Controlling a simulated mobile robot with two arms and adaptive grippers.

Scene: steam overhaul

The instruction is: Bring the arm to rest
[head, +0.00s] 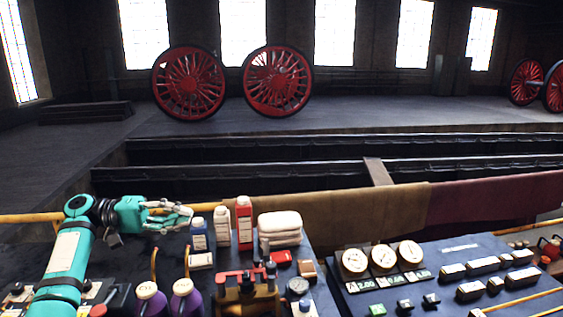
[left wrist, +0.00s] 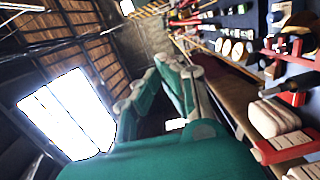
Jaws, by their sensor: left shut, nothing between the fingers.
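My left arm comes in from the left in the head view, teal with black joints. Its gripper (head: 172,215) is held over the back edge of the dark workbench, pointing right, level with the bottles. The gripper is shut and nothing is in it. My right gripper is in neither view.
Near the left gripper stand a blue bottle (head: 198,235), a white bottle (head: 222,226) and a red bottle (head: 244,222). Folded white cloths (head: 280,228) lie right of them. Purple oil cans (head: 150,299) stand in front. Three gauges (head: 382,259) sit farther right. Air above the bench looks clear.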

